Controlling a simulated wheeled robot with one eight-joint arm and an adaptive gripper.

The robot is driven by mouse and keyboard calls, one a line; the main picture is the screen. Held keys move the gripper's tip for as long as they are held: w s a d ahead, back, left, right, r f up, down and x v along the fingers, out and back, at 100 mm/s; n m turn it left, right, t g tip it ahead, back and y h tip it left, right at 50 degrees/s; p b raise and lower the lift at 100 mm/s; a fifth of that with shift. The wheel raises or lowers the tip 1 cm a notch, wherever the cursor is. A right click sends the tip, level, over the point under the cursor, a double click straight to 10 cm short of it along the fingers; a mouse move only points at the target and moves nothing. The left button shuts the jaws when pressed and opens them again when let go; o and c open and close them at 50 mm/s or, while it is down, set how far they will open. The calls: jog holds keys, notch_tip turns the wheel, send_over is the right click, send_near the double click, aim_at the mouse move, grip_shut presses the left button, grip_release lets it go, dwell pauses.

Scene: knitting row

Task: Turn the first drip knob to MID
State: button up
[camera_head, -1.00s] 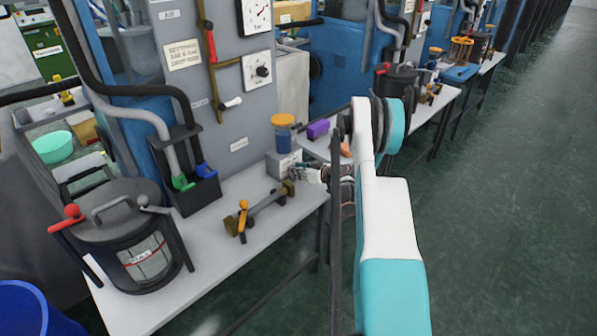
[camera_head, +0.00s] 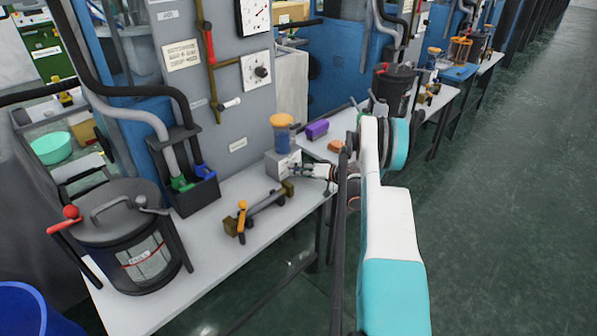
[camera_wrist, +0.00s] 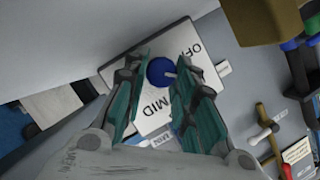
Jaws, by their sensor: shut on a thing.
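The first drip knob (camera_wrist: 159,70) is a round blue knob with a pale pointer mark, seen in the wrist view. It sits on a white dial plate (camera_wrist: 150,122) lettered OFF and MID. The pointer mark faces right in that view, toward neither word squarely. My gripper (camera_wrist: 163,62) has its teal-padded fingers on either side of the knob, shut on it. The knob itself is hidden there.
A brass fixture with an orange-tipped lever (camera_head: 242,215) lies on the grey bench left of my gripper. A black lidded pot (camera_head: 128,240) stands at the bench's left end. A purple block (camera_head: 317,129) and an orange piece (camera_head: 336,146) lie beyond my gripper.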

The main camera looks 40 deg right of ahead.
jog(key=shift+d+m+y, duration=0.1)
jog(key=shift+m+y, duration=0.2)
jog(key=shift+m, duration=0.1)
jog(key=o, duration=1.1)
